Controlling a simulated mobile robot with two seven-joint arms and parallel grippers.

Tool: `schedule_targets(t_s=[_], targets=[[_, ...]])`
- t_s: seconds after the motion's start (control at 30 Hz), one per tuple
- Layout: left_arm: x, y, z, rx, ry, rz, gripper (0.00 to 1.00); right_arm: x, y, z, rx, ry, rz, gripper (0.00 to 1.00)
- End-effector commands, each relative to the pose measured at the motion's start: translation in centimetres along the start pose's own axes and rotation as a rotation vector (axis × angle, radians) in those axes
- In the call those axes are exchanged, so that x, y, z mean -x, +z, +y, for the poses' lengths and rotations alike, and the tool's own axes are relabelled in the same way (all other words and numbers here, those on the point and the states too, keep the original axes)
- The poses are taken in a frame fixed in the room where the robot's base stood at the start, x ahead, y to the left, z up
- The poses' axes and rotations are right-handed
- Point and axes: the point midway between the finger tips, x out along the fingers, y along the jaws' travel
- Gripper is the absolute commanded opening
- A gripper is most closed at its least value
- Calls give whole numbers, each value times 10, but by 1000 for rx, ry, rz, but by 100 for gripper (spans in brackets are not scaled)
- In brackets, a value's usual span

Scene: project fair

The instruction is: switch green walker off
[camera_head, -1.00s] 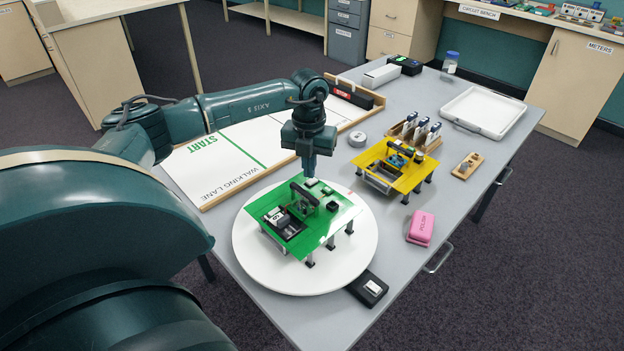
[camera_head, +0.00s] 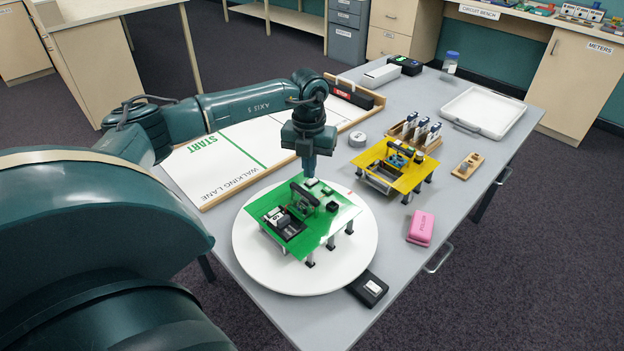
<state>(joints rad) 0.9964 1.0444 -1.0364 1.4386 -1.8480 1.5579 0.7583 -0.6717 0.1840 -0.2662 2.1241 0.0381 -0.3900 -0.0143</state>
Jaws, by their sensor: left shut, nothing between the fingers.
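The green walker (camera_head: 330,232) stands on its short legs on a round white turntable (camera_head: 262,270) at the front of the table. It carries a black arch, a dark tray with a grey block, and small dark parts near its back edge. My left gripper (camera_head: 310,176) points straight down at the walker's back edge, shut and empty. Its tip is at or just above a small part there; I cannot tell whether it touches. The switch's position is too small to tell. My right gripper is not in view.
A yellow walker (camera_head: 411,178) stands right of the turntable, before a wooden rack (camera_head: 428,145) of several upright parts. A pink block (camera_head: 421,227) and a black box (camera_head: 368,288) lie nearby. The walking lane board (camera_head: 229,160) is behind left; a white tray (camera_head: 485,112) is back right.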

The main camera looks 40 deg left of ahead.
Motion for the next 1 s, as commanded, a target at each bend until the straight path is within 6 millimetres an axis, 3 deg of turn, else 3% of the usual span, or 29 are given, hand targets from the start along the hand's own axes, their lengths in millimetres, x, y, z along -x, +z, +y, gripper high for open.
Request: schedule_targets(t_s=[1.0], targets=[[-9,0,0,0,0,0,0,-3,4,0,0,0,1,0]])
